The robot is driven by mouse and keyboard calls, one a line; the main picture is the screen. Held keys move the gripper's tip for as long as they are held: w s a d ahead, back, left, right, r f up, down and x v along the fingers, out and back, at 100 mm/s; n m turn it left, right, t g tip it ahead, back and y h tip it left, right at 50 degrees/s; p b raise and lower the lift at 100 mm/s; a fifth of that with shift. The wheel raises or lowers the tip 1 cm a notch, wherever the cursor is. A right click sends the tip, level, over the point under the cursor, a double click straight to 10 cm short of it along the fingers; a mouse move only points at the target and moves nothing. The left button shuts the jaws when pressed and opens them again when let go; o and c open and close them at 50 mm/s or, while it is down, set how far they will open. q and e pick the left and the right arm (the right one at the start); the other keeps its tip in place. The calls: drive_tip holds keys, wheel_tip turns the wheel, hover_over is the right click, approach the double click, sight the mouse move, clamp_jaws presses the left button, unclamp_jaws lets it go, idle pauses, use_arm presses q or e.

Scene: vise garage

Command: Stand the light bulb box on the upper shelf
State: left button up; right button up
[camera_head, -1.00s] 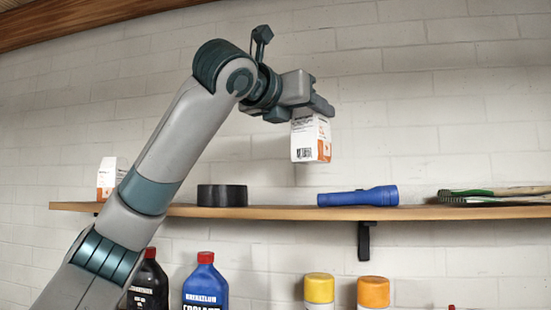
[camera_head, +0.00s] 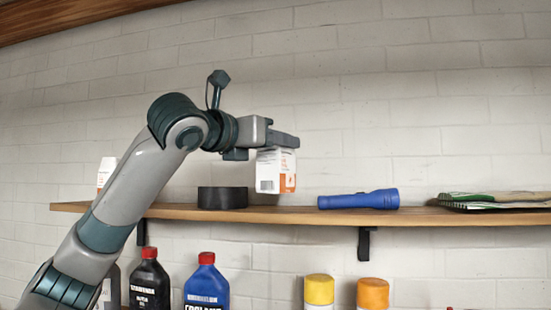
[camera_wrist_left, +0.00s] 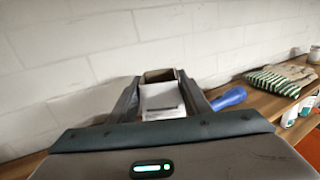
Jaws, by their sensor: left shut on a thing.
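A white and orange light bulb box (camera_head: 276,171) hangs upright in my left gripper (camera_head: 279,141), a little above the upper shelf (camera_head: 290,214) in the head view. In the left wrist view the box (camera_wrist_left: 162,98) sits between the two fingers of the left gripper (camera_wrist_left: 160,92), which are shut on it. The box appears over the gap between the black tape roll and the blue flashlight. Its bottom edge seems just above the board; the exact clearance is hard to tell. My right gripper is in neither view.
A black tape roll (camera_head: 222,197) is left of the box and a blue flashlight (camera_head: 358,199) right. Another white and orange box (camera_head: 106,172) stands at the shelf's left, partly behind my arm. Green striped packets (camera_head: 495,200) lie far right. Bottles and cans stand below.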

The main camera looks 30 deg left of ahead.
sight(267, 159)
use_arm(q)
wheel_tip(267, 159, down, 3)
drive_tip(key=shift+a+r+p, duration=0.1)
drive_tip(key=shift+r+p, duration=0.1)
drive_tip(key=shift+p, duration=0.4)
drive_tip(key=shift+f, duration=0.35)
drive_tip(key=shift+f, duration=0.15)
drive_tip(key=o, duration=1.5)
drive_tip(key=shift+c, duration=0.2)
drive_tip(key=shift+s+b, duration=0.4)
drive_tip(key=shift+s, duration=0.05)
drive_tip(key=s+a+b, duration=0.1)
drive_tip(key=s+b, duration=0.4)
drive_tip(key=s, duration=0.6)
drive_tip(key=shift+a, duration=0.25)
